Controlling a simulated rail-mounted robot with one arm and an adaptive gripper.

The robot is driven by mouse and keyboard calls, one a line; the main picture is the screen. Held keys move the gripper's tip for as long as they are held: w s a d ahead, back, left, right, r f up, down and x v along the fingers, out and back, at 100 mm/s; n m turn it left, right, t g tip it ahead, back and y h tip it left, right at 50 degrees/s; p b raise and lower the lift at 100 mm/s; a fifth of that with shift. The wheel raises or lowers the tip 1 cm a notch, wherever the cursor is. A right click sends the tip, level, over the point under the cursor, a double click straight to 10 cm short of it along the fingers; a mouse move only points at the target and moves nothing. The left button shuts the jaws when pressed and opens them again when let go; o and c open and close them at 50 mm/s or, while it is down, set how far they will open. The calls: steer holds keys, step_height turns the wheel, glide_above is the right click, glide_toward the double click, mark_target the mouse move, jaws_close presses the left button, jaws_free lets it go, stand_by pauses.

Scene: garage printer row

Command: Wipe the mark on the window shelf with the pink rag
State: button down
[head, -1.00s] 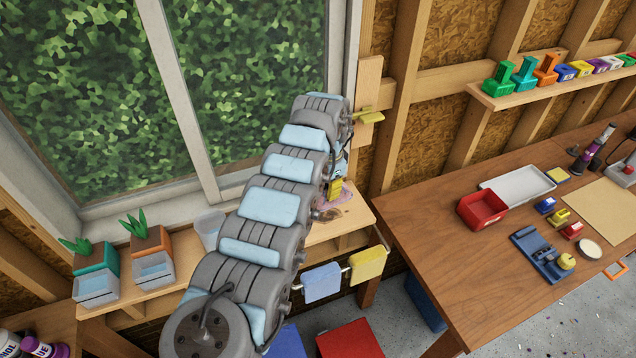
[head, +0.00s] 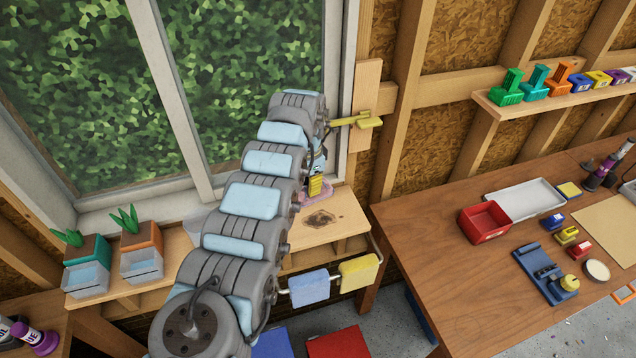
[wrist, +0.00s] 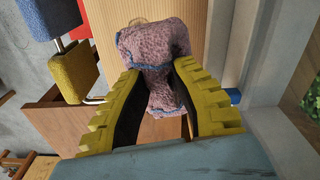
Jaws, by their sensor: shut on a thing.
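My gripper (wrist: 157,92) is shut on the pink rag (wrist: 155,45), which is bunched between the yellow fingers and fills the middle of the wrist view. In the head view the rag (head: 316,192) shows partly behind my arm, at the back of the window shelf (head: 345,207). The brown mark (head: 319,219) lies on the shelf in front of the rag, to the right of my arm, uncovered in the head view. I cannot tell if the rag touches the shelf. My gripper (head: 315,186) is mostly hidden by my arm there.
Two potted plants (head: 84,250) (head: 141,238) with clear bins stand on the shelf's left part. A blue cloth (head: 309,288) and a yellow cloth (head: 359,270) hang on a rail at the shelf front. The workbench (head: 440,230) is at right.

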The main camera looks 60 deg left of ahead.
steer(key=shift+f+b, duration=2.45)
steer(key=shift+f, duration=0.55)
steer(key=shift+f, duration=1)
steer(key=shift+s+d+r+p, duration=0.1)
steer(key=shift+d+r+p, duration=0.1)
steer(key=shift+p, duration=0.65)
steer(key=d+p, duration=0.1)
steer(key=p, duration=0.3)
steer(key=d+p, duration=0.1)
steer(key=p, duration=0.4)
steer(key=shift+s+d, duration=0.2)
steer(key=shift+d, duration=0.1)
steer(key=shift+d+p, duration=0.15)
steer(key=shift+p, duration=0.15)
steer(key=shift+s+d+f+p, duration=0.1)
steer(key=shift+d+p, duration=0.15)
steer(key=shift+p, duration=0.15)
steer(key=shift+d+p, duration=0.25)
steer(key=shift+p, duration=0.45)
